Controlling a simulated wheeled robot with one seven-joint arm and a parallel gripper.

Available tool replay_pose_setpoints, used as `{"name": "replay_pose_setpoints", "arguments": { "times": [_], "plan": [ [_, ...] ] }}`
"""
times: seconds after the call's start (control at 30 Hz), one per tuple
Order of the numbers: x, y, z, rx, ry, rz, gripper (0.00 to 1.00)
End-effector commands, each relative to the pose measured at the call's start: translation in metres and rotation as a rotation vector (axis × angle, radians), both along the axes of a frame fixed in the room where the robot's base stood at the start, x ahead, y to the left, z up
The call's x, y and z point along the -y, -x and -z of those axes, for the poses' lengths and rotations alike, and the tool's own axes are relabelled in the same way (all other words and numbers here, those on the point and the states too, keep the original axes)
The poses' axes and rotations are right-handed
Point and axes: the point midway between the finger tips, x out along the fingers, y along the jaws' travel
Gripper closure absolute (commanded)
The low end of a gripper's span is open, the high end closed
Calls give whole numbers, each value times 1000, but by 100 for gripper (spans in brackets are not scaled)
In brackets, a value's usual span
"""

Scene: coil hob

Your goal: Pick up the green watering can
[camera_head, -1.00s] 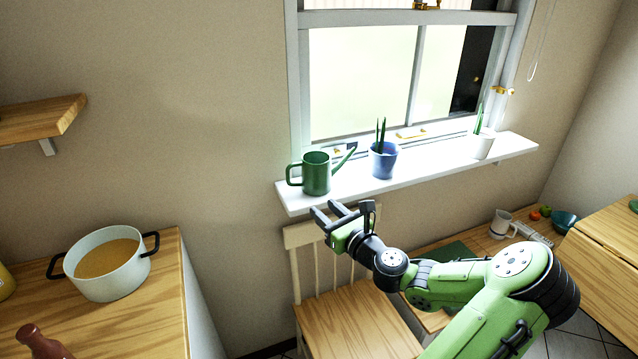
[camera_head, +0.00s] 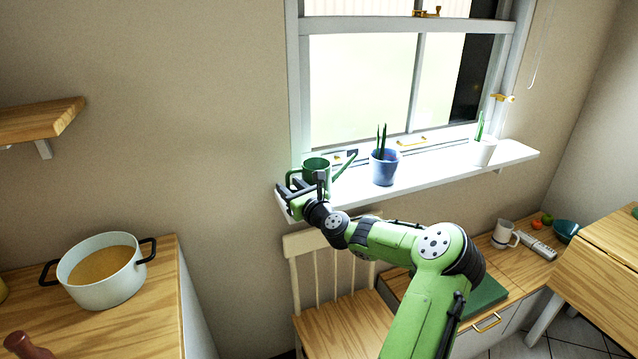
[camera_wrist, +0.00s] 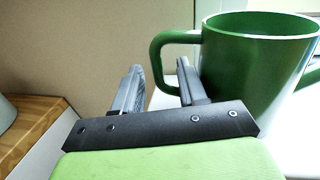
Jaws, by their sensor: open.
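The green watering can (camera_head: 317,166) stands upright at the left end of the white windowsill, its spout pointing right. Its lower part is hidden behind my gripper (camera_head: 284,190) in the head view. In the wrist view the can (camera_wrist: 255,65) fills the right side, with its handle (camera_wrist: 172,50) reaching left. My gripper (camera_wrist: 158,88) is open, its two fingers just in front of the handle. The right finger overlaps the can's edge in the picture. I cannot tell whether it touches.
A blue pot (camera_head: 384,168) with a plant stands right of the can on the windowsill (camera_head: 430,172), and a white pot (camera_head: 482,151) farther right. A chair (camera_head: 340,318) is below. A white cooking pot (camera_head: 103,278) stands on the left counter.

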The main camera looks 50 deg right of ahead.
Motion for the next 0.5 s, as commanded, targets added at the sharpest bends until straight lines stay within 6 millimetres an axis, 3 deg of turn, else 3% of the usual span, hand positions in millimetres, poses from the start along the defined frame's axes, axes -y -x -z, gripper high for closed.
{"name": "replay_pose_setpoints", "arguments": {
  "times": [0.07,0.33,0.5],
  "plan": [
    [0,0,0,0,1,0,60],
    [0,1,0,0,1,0,100],
    [0,1,0,0,1,0,100]
  ]
}}
